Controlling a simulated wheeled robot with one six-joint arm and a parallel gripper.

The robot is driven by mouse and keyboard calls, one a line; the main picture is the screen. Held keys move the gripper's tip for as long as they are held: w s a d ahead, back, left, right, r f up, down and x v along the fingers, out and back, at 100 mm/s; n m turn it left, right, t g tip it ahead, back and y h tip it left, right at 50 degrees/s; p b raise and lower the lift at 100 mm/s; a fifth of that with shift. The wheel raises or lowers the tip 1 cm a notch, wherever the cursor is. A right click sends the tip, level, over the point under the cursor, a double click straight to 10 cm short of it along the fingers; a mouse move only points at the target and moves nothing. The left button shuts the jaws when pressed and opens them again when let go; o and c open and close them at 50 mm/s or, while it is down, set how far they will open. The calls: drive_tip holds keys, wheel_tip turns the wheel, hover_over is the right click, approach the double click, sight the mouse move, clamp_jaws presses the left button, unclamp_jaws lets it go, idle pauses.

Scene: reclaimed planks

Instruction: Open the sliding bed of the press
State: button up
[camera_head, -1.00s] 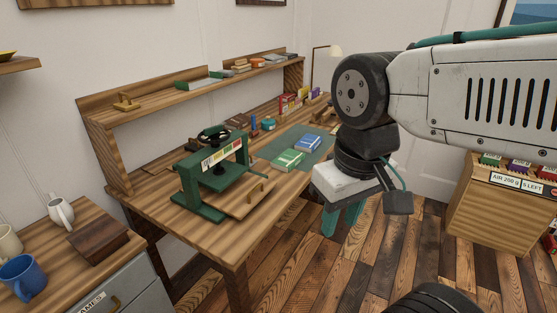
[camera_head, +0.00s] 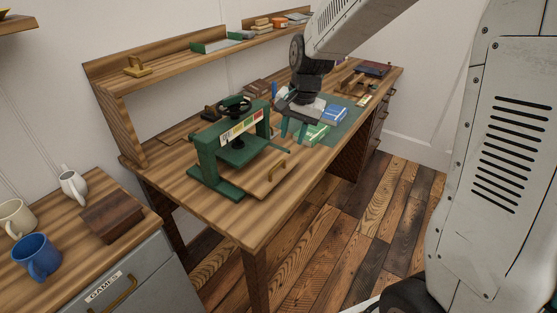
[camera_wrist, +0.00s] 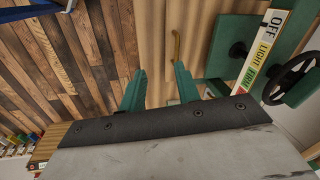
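The green press (camera_head: 208,160) stands on the wooden workbench, with a black handwheel on top and a labelled strip across its beam. Its sliding bed (camera_head: 258,186) is a wooden board reaching out from under the press toward the bench's front edge. A brass handle (camera_head: 277,170) sits on the bed; it also shows in the wrist view (camera_wrist: 176,46). My gripper (camera_head: 293,128) is above the bench, to the right of the press. In the wrist view its teal fingers (camera_wrist: 158,80) are apart with nothing between them. The handle appears beyond the fingertips, not touching them.
Green and blue books (camera_head: 312,133) lie on a green mat (camera_head: 344,128) behind my gripper. A shelf (camera_head: 175,82) runs along the back of the bench. The floor in front is clear.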

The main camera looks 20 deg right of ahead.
drive_tip(key=m, duration=0.2)
approach(278, 165)
drive_tip(key=f, duration=0.2)
drive_tip(key=w+f, duration=0.1)
drive_tip(key=f, duration=0.4)
drive_tip(key=shift+w+a+f, duration=0.15)
drive_tip(key=shift+a+f, duration=0.2)
clamp_jaws()
